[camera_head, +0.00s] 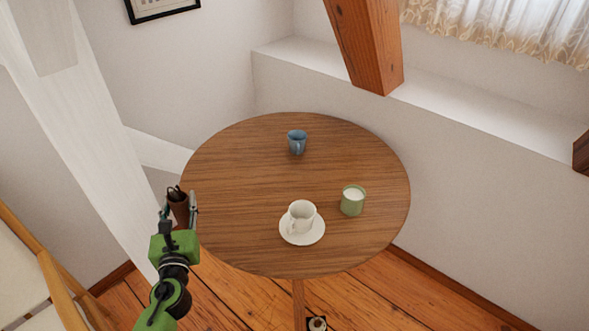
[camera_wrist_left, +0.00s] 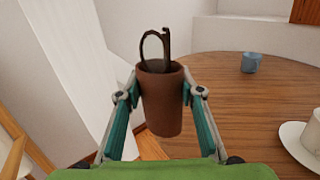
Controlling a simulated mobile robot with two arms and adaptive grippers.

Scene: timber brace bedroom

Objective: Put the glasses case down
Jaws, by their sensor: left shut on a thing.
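The glasses case (camera_wrist_left: 161,105) is a brown upright cup-like holder with dark-rimmed glasses (camera_wrist_left: 155,52) sticking out of its top. It also shows small in the head view (camera_head: 178,208). My left gripper (camera_head: 179,205) is shut on the case, with one finger on each side of it in the left wrist view. In the head view the case is at the left edge of the round wooden table (camera_head: 240,180). I cannot tell whether its base touches the tabletop. My right gripper is not in view.
A blue mug (camera_head: 297,142) stands at the back of the table. A white cup (camera_head: 301,215) on a saucer (camera_head: 289,236) and a green candle (camera_head: 352,201) stand at the front right. The table's left-middle is clear. A white timber brace (camera_head: 80,130) rises close to my left arm.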

